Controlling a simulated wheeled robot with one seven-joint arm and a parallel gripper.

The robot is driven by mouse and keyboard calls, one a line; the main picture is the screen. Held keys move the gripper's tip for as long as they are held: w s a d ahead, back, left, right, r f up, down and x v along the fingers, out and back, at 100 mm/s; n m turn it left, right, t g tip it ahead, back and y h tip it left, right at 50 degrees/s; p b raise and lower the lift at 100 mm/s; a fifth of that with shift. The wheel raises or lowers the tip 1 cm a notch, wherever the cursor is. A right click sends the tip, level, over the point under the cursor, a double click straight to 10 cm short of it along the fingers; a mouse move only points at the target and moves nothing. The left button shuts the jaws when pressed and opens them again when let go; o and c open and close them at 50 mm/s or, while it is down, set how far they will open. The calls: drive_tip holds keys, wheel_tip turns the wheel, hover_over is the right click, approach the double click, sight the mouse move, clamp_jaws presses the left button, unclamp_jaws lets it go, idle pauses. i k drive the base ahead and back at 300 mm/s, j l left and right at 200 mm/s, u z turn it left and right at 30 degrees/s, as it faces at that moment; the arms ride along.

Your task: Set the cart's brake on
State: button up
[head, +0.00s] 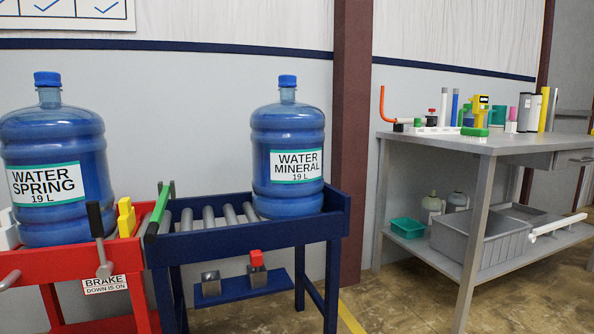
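The red cart (75,262) stands at the left, partly cut off by the picture's edge. Its brake lever (103,262) is on the cart's near right side, with a black grip at the top and a grey lower part. The lever points up, tilted slightly left. Below it a white label (104,284) reads "BRAKE DOWN IS ON". A blue jug marked WATER SPRING (50,150) stands upright on the cart. My gripper is not in view.
A blue roller conveyor (250,235) adjoins the cart's right, carrying a WATER MINERAL jug (287,140). A green bar (157,212) and yellow block (126,217) are near the lever. A grey workbench (500,146) stands right. Floor between conveyor and bench is clear.

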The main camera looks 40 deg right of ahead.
sight(106, 269)
drive_tip(key=i+l, duration=0.15)
drive_tip(key=i, duration=0.25)
drive_tip(key=i+l+u, duration=0.1)
drive_tip(key=i, duration=0.35)
drive_tip(key=i+l, duration=0.25)
drive_tip(key=i, duration=0.15)
drive_tip(key=i+l, duration=0.15)
drive_tip(key=i, duration=0.25)
drive_tip(key=u, duration=0.05)
